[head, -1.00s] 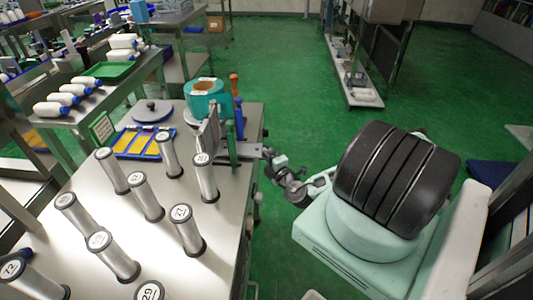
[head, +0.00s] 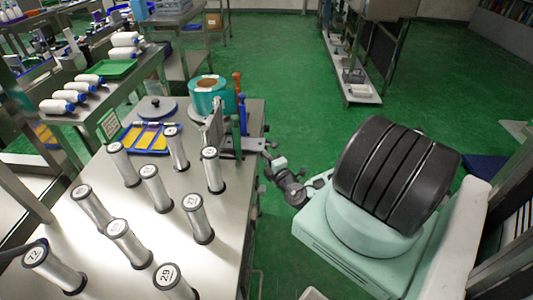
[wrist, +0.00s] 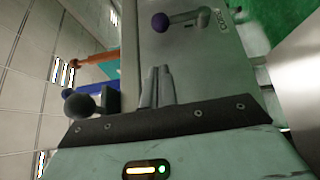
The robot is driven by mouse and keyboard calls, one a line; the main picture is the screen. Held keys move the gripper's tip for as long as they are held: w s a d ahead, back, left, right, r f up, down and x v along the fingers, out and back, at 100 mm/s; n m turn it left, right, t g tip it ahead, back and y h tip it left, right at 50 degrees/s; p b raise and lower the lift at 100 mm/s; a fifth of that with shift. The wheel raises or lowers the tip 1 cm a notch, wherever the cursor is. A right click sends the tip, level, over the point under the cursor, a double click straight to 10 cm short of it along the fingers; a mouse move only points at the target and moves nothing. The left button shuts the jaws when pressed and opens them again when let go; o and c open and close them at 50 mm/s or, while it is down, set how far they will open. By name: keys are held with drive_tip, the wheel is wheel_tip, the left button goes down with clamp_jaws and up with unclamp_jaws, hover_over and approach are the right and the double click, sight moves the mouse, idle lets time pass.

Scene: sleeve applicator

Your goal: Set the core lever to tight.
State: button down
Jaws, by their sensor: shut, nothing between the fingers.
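The core lever (wrist: 182,20) shows in the wrist view at the top. It is a grey arm with a dark purple ball knob (wrist: 161,22) at its left end and its pivot at the right, beside a small printed label. It lies nearly level on the upright grey-green plate (wrist: 215,65) of the applicator. My gripper (wrist: 158,70) is shut and empty, below the knob in the picture. I cannot tell how far its tips are from the plate. In the head view the applicator (head: 215,122) stands at the table's right edge, with my arm reaching it; the lever cannot be made out there.
An orange-tipped lever (wrist: 95,58), a blue part (wrist: 85,95) and a dark ball knob (wrist: 79,107) sit left of the fingers. A teal roll (head: 207,97) stands at the applicator. Several numbered metal cores (head: 130,243) stand on the table. The green floor (head: 290,75) behind is clear.

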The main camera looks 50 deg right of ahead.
drive_tip(key=b+v, duration=0.1)
drive_tip(key=v, duration=0.8)
drive_tip(key=shift+s+r, duration=0.25)
drive_tip(key=shift+r, duration=0.1)
